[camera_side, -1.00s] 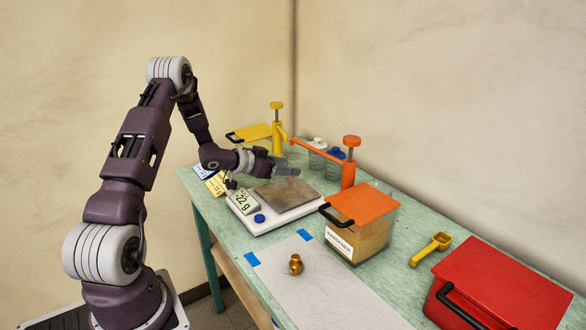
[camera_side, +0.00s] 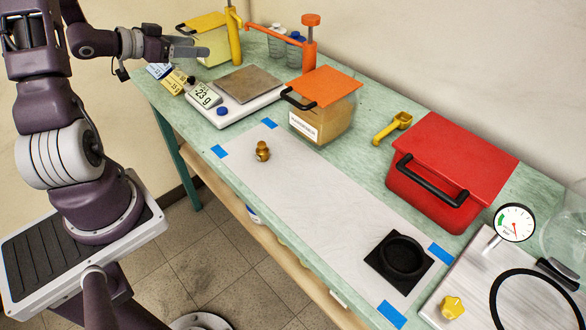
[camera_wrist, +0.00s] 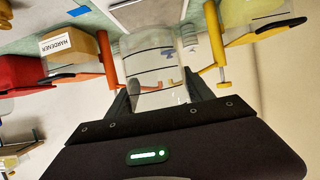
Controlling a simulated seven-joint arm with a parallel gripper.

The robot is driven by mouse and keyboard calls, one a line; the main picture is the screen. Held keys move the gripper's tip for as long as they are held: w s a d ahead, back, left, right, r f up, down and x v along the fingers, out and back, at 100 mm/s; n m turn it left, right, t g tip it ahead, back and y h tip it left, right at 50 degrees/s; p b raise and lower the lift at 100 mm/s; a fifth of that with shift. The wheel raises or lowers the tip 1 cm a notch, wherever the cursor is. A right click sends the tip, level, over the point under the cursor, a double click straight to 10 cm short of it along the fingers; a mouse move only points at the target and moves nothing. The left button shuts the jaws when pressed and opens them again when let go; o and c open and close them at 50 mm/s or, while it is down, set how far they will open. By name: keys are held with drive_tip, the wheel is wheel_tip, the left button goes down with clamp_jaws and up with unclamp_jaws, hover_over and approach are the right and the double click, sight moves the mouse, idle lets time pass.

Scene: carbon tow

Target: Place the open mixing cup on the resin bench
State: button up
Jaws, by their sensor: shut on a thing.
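My gripper (camera_side: 193,50) is at the far left of the side view, raised near the back end of the bench. In the wrist view, its two dark fingers (camera_wrist: 158,92) are shut on a clear, see-through mixing cup (camera_wrist: 150,62) with thin dark markings. The cup's contents cannot be told, and it cannot be made out clearly in the side view. The resin bench (camera_side: 352,118) is a long pale green table below and to the right of my gripper.
A scale (camera_side: 270,104) with a bare plate reads about -23 g. Nearby stand a yellow pump (camera_side: 233,35), an orange pump (camera_side: 309,45), a hardener box (camera_side: 325,120) and a brass fitting (camera_side: 262,151). A red box (camera_side: 440,185) is farther right. The white sheet (camera_side: 310,200) is mostly clear.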

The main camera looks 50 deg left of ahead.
drive_tip(key=r, duration=0.6)
drive_tip(key=shift+w+d+r, duration=0.2)
drive_tip(key=shift+d+r, duration=0.1)
drive_tip(key=w+d+m+g+h, duration=0.1)
drive_tip(key=w+d+m+h, duration=0.3)
drive_tip(key=d, duration=0.8)
drive_tip(key=w+d+m+g+h, duration=0.1)
drive_tip(key=w+d+m+h, duration=0.15)
drive_tip(key=w+d, duration=0.65)
drive_tip(key=s+d+m+g+h, duration=0.2)
drive_tip(key=s+d, duration=0.1)
drive_tip(key=d, duration=0.7)
drive_tip(key=s+d+m+g+h, duration=0.2)
drive_tip(key=s+d+m, duration=0.15)
drive_tip(key=d, duration=0.75)
drive_tip(key=s+d+m+g+h, duration=0.1)
drive_tip(key=s+d+g+h, duration=0.15)
drive_tip(key=d, duration=0.75)
drive_tip(key=shift+m, duration=0.3)
drive_tip(key=f, duration=1.4)
drive_tip(key=s+f, duration=0.1)
drive_tip(key=f, duration=0.6)
drive_tip(key=shift+f, duration=0.1)
drive_tip(key=shift+f, duration=0.1)
